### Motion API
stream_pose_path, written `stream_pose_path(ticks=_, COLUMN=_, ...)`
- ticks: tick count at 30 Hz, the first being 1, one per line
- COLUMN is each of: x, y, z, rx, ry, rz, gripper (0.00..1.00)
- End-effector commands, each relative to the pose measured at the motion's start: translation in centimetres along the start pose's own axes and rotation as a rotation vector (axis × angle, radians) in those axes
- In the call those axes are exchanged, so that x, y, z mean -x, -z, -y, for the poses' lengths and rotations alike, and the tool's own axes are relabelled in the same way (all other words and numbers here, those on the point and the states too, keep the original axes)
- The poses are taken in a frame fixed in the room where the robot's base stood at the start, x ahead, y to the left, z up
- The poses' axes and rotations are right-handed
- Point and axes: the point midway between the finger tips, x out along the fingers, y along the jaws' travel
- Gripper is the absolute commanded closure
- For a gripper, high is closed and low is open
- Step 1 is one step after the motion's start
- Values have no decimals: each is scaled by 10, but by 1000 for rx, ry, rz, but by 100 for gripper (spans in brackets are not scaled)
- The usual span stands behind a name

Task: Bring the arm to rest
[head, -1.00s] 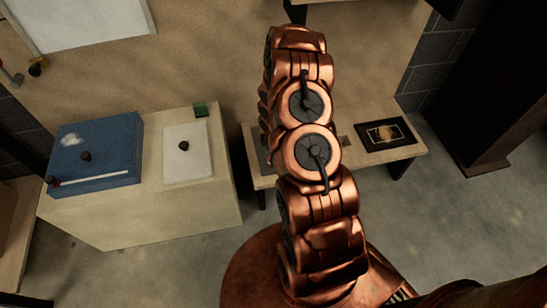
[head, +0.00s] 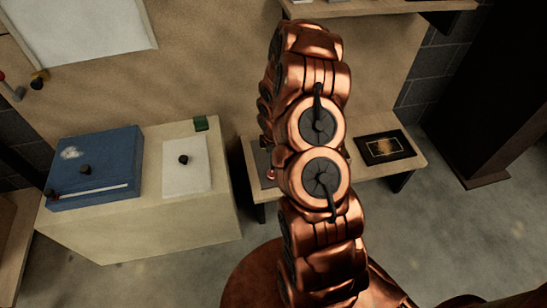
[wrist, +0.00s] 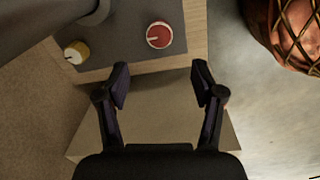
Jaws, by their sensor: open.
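My gripper (wrist: 160,85) shows in the wrist view with its two dark fingers spread apart and nothing between them. It is above a pale bench (wrist: 197,30) that carries a grey panel. On that panel are a red knob (wrist: 159,35) and a yellow knob (wrist: 75,52), both beyond the fingertips and apart from them. In the head view my copper arm stands upright across the middle, and the gripper itself is hidden behind it.
A pale cabinet (head: 150,235) at the left carries a blue box (head: 95,160) and a white plate (head: 187,165). A low bench (head: 408,163) behind my arm holds a dark framed panel (head: 385,147). A dark post (head: 490,110) stands at the right. Open floor lies at lower right.

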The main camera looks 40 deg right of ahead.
Motion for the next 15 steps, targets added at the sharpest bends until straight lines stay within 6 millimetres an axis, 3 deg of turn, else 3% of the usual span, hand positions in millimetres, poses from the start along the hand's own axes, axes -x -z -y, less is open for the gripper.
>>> stream_pose_path(ticks=10, x=0, y=0, z=0, rx=-1, ry=0, rz=0, gripper=33)
stream_pose_path(ticks=15, x=19, y=7, z=3, rx=-29, ry=2, rz=6, gripper=33)
